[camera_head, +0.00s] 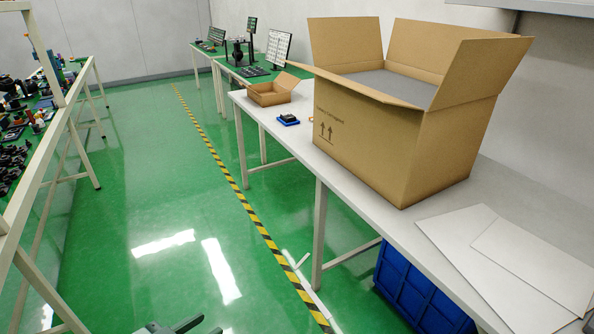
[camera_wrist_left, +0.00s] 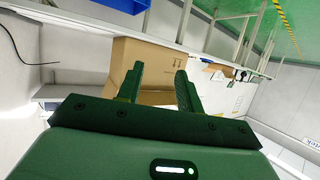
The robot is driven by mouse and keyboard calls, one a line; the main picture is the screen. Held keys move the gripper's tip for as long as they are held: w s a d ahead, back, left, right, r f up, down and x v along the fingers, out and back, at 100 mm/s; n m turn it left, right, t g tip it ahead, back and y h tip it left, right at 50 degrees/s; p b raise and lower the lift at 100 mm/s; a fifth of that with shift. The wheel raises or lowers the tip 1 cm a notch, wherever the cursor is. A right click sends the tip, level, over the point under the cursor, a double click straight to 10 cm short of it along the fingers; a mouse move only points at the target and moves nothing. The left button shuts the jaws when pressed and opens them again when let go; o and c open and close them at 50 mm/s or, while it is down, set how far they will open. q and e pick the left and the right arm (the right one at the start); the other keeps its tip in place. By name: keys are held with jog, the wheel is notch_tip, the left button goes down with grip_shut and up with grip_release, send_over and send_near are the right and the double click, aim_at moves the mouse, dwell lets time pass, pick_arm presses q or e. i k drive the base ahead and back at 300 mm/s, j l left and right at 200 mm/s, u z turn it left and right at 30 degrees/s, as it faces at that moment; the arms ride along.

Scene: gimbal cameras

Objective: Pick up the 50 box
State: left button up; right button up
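A large open cardboard box (camera_head: 375,140) stands upright on the white table (camera_head: 500,210) at the right, flaps raised, with a grey surface inside. Its front has small print and two up arrows; I cannot read a 50 on it. A smaller open cardboard box (camera_head: 272,95) stands farther back on the table. My left gripper (camera_head: 182,326) shows only partly at the bottom edge, well short of the table. In the left wrist view its two fingers (camera_wrist_left: 158,78) are apart and empty, with the large box (camera_wrist_left: 150,62) beyond them. My right gripper is not seen.
A small dark item on a blue base (camera_head: 288,119) lies near the table's edge. White sheets (camera_head: 510,250) lie at the near right. A blue crate (camera_head: 420,290) is under the table. Green floor with a striped line lies left; another cluttered table is at far left.

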aim_at(288, 118)
jog(key=i+j+z, duration=0.45)
jog(key=i+j, duration=0.6)
jog(key=i, duration=0.65)
jog(key=i+j+z, duration=0.45)
jog(key=i+j, duration=1)
jog(key=j, duration=0.15)
